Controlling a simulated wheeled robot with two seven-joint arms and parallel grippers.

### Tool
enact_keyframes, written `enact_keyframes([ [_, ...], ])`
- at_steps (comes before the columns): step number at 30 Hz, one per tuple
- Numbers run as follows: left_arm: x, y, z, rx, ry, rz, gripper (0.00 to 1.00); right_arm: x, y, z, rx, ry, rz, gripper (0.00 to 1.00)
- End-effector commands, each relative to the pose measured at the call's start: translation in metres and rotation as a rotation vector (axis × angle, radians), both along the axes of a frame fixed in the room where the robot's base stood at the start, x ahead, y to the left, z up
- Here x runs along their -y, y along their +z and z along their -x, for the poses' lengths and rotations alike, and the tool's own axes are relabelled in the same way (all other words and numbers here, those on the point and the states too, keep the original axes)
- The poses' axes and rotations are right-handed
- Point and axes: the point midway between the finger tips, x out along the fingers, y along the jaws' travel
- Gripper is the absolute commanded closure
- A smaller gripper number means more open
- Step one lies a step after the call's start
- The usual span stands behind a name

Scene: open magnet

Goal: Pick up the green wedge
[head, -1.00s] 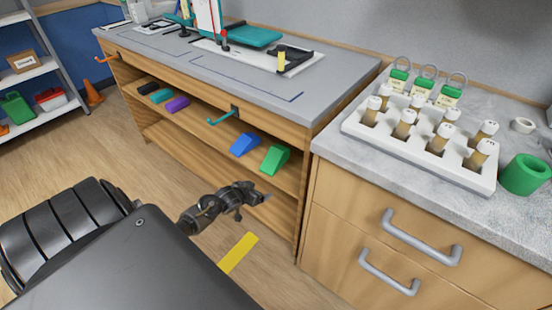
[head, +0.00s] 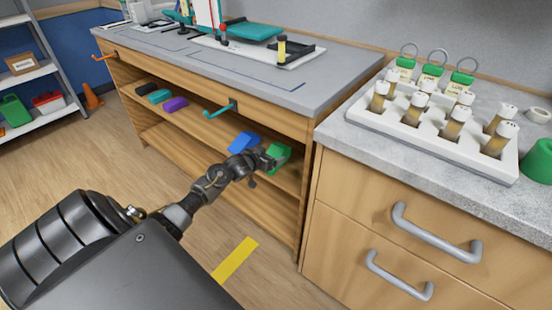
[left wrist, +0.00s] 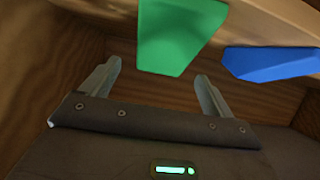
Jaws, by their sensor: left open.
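The green wedge (head: 279,154) lies on the upper open shelf of the wooden bench, at its right end. In the head view my left gripper (head: 266,163) is right at it and partly covers it. In the left wrist view the gripper (left wrist: 158,84) is open, with its two fingers apart and nothing between them. The green wedge (left wrist: 178,36) shows just beyond the fingertips, roughly in line with the gap. I cannot tell whether they touch. My right gripper is not in view.
A blue wedge (head: 244,142) lies close to the left of the green one; in the left wrist view the blue wedge (left wrist: 272,62) is on the right. A purple block (head: 175,104) is farther left. The bench top (head: 290,85) overhangs the shelf. A drawer cabinet (head: 375,215) stands to the right.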

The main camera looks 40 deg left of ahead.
Motion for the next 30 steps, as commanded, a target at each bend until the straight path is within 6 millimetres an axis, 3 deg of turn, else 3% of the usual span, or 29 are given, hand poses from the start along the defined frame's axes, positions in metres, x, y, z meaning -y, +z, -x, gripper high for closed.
enact_keyframes([
  [4,-0.001,-0.004,-0.006,0.000,0.000,0.001,0.13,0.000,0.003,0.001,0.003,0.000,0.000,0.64],
  [13,-0.006,-0.022,-0.042,0.001,0.001,0.000,0.13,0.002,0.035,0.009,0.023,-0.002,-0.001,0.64],
  [22,-0.006,-0.023,-0.046,0.000,0.000,-0.001,0.13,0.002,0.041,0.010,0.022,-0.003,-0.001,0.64],
  [30,-0.007,-0.023,-0.046,0.000,0.000,0.000,0.47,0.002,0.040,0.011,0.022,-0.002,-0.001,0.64],
])
